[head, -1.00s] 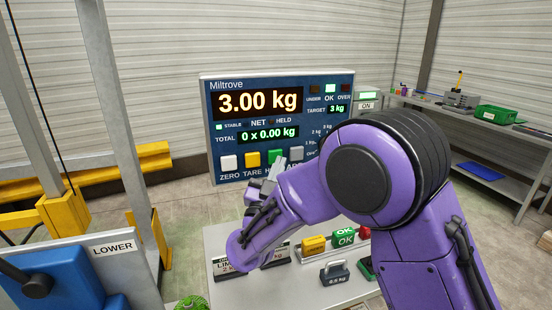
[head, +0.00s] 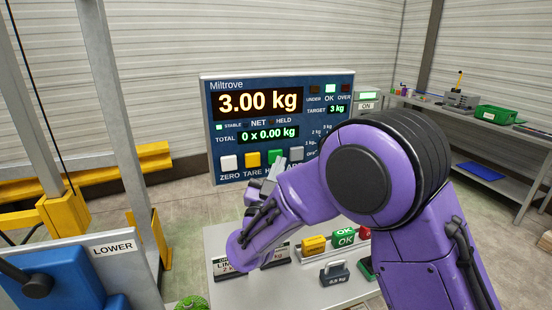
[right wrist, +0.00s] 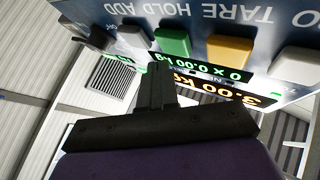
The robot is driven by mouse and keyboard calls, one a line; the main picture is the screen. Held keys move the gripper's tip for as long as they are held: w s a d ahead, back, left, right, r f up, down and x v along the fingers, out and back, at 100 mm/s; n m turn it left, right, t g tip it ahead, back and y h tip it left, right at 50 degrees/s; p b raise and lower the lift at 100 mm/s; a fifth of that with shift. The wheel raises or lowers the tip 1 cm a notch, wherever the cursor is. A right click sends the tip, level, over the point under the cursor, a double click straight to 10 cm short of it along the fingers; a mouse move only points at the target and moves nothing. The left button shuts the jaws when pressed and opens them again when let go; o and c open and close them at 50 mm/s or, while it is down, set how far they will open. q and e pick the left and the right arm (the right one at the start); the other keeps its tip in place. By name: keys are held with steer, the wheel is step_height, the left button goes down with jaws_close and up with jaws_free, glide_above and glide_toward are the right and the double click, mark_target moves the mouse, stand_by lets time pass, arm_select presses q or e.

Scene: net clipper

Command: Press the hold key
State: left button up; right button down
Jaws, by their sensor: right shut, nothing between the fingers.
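The blue Miltrove display panel (head: 310,98) stands ahead, showing 3.00 kg and a total of 0 x 0.00 kg. Its key row has a white ZERO key (head: 229,162), a yellow TARE key (head: 253,159), the green HOLD key (head: 275,156) and a grey ADD key (head: 296,154). My right gripper (head: 280,167) is shut and empty, just in front of the HOLD key, covering part of its label. In the right wrist view the fingertips (right wrist: 159,68) point at the green HOLD key (right wrist: 172,40); I cannot tell whether they touch. My left gripper is out of view.
A shelf bench (head: 480,120) stands at the right. The OK lamp (head: 330,88) is lit.

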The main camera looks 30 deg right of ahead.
stand_by(0.6)
steer(key=shift+w+d, duration=0.1)
steer(key=shift+w, duration=0.3)
steer(key=shift+w, duration=0.4)
stand_by(0.4)
steer(key=shift+s, duration=0.85)
steer(key=s, duration=0.2)
steer(key=s+a+p, duration=0.1)
steer(key=s, duration=0.1)
steer(key=shift+s+a, duration=0.2)
steer(key=shift+s, duration=0.2)
stand_by(0.7)
